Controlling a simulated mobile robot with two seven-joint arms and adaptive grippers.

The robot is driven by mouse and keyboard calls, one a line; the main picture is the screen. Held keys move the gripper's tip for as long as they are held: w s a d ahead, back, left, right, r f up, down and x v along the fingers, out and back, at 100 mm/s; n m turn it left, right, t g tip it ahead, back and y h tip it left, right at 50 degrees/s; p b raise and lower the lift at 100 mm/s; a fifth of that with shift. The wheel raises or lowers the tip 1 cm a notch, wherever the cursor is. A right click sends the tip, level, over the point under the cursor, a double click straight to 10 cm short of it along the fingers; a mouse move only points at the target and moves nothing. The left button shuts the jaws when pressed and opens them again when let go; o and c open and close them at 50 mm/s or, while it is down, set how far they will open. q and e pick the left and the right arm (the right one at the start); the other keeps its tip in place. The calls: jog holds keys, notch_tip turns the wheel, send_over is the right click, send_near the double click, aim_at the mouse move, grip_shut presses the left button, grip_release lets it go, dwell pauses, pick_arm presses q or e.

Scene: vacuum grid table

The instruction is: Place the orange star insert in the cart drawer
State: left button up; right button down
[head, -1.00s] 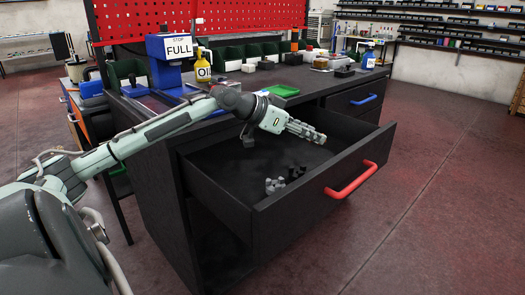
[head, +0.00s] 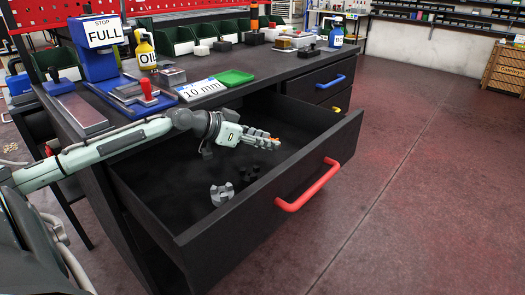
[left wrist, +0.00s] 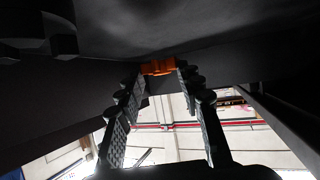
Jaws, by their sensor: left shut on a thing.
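The orange star insert (left wrist: 158,67) shows in the left wrist view between the tips of my left gripper's fingers. In the head view only a small orange patch of it (head: 275,139) shows at the fingertips. My left gripper (head: 264,138) is shut on the insert, inside the outline of the open cart drawer (head: 265,212), toward its back right. I cannot tell how far the insert is above the drawer floor. A grey insert (head: 221,193) and a black insert (head: 250,173) lie on the drawer floor, nearer the front. My right gripper is out of view.
The drawer's red handle (head: 308,187) sticks out in front. The cart top holds a green tray (head: 234,77), a "10 mm" sign (head: 201,90), a yellow oil bottle (head: 145,50) and a blue "FULL" stand (head: 96,55). The drawer's left floor is clear.

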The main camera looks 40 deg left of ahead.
aim_at(264, 159)
pick_arm(q)
notch_tip(264, 159, down, 4)
jog(key=shift+r, duration=0.25)
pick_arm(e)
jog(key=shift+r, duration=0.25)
pick_arm(q)
jog(key=o, duration=0.8)
jog(key=shift+o, duration=0.2)
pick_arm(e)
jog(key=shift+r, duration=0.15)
pick_arm(q)
jog(key=shift+s+a+r, duration=0.2)
jog(key=shift+s+r, duration=0.05)
jog(key=shift+s, duration=0.2)
jog(key=p+v, duration=0.1)
jog(key=v, duration=1)
jog(key=shift+w, duration=0.1)
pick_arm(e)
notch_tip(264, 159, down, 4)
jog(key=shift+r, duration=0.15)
